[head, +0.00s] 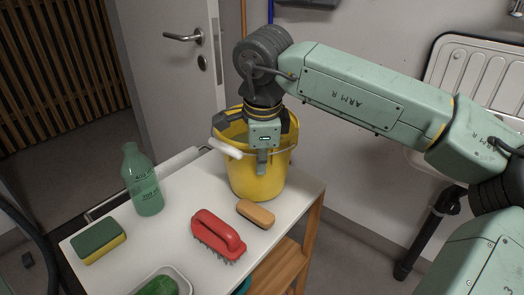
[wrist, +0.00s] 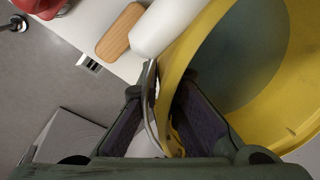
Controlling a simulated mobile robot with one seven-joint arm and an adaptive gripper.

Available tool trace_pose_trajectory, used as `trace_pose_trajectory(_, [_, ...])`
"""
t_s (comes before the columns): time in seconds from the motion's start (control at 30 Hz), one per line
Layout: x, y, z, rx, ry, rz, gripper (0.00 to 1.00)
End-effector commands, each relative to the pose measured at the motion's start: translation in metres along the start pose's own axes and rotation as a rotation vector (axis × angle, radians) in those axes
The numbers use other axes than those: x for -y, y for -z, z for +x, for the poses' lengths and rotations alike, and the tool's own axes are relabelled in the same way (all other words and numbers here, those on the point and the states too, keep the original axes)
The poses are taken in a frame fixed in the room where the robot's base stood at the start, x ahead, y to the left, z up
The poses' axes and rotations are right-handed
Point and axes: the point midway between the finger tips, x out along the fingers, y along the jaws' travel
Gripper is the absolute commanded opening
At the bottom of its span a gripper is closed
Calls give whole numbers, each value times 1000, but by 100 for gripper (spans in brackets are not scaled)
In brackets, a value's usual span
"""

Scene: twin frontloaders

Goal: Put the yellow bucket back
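The yellow bucket (head: 258,182) stands upright at the back right of the white-topped trolley. Its wire handle with a white grip (head: 226,148) hangs down on the near left side. My gripper (head: 262,150) points down at the bucket's near rim, with one finger showing outside the wall. I see gaps beside the rim; the contact at the fingertips is partly hidden.
The trolley top (head: 165,230) also holds a green bottle (head: 142,182), a sponge (head: 98,242), a red brush (head: 218,236), a wooden brush (head: 256,214) and a white dish (head: 178,272). A wall sink (head: 475,75) is at right. A door (head: 165,75) stands behind.

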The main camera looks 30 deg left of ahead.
Motion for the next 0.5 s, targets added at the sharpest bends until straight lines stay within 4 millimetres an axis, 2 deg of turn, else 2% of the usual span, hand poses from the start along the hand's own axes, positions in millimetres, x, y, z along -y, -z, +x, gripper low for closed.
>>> trace_pose_trajectory(0.47, [0,-1,7,3,12,1,0])
trace_pose_trajectory(0.5, [-2,0,10,1,2,0,6])
